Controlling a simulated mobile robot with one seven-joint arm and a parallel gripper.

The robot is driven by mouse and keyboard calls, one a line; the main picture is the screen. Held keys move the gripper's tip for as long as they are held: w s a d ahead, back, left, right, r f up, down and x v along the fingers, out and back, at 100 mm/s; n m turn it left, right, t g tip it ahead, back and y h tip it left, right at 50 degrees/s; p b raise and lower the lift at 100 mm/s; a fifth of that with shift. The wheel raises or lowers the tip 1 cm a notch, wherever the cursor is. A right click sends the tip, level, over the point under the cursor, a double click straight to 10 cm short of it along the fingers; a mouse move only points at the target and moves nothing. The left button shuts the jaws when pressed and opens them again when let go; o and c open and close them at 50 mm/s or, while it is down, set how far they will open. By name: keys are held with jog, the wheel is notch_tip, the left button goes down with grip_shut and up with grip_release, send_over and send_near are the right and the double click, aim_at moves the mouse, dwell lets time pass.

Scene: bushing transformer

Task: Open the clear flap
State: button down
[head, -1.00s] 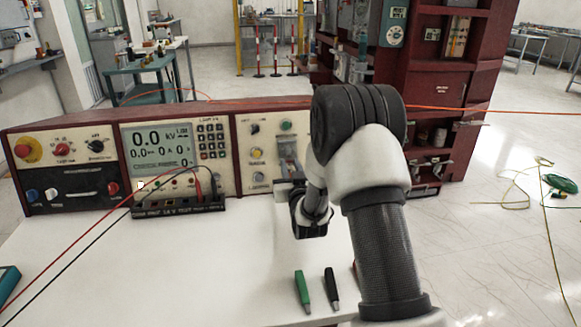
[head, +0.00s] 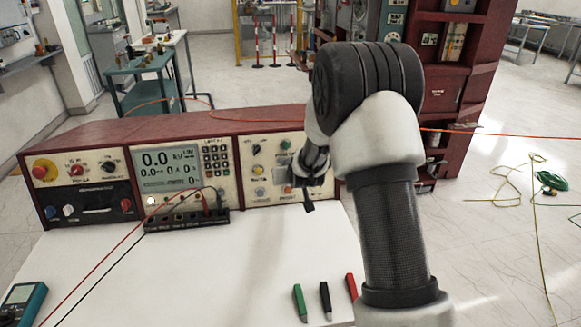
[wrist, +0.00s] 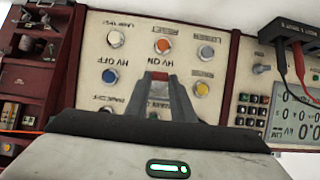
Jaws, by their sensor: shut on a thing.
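The control panel section (wrist: 132,55) shows upside down in the wrist view, with an orange button (wrist: 162,45) by the words HV ON. My gripper (wrist: 159,77) is right in front of this section, its fingers close together with a small red patch between their tips. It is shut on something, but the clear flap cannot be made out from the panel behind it. In the head view my arm covers the right part of the panel and most of my gripper. A yellow button (head: 258,170) shows left of it.
A meter display (head: 167,173) and a black terminal block (head: 187,220) with red and black leads are to the left. A green pen-like tool (head: 300,302), a black one (head: 326,300) and a red one (head: 351,286) lie on the white bench (head: 190,280). The bench's middle is clear.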

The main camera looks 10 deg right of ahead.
jog(key=r+g+p, duration=0.1)
jog(key=g+p, duration=0.2)
jog(key=p, duration=0.1)
jog(key=w+r+g+p, duration=0.1)
jog(key=r+g+p, duration=0.1)
jog(key=g+p, duration=0.1)
jog(key=r+g+p, duration=0.2)
jog(key=p, duration=0.3)
jog(key=shift+w+r+g, duration=0.25)
jog(key=shift+g, duration=0.15)
jog(key=shift+p, duration=0.3)
jog(key=c, duration=1.5)
grip_release()
jog(key=r, duration=0.5)
jog(key=s+r, duration=0.1)
jog(key=r, duration=1.1)
jog(key=shift+s+r, duration=0.15)
jog(key=shift+s, duration=0.25)
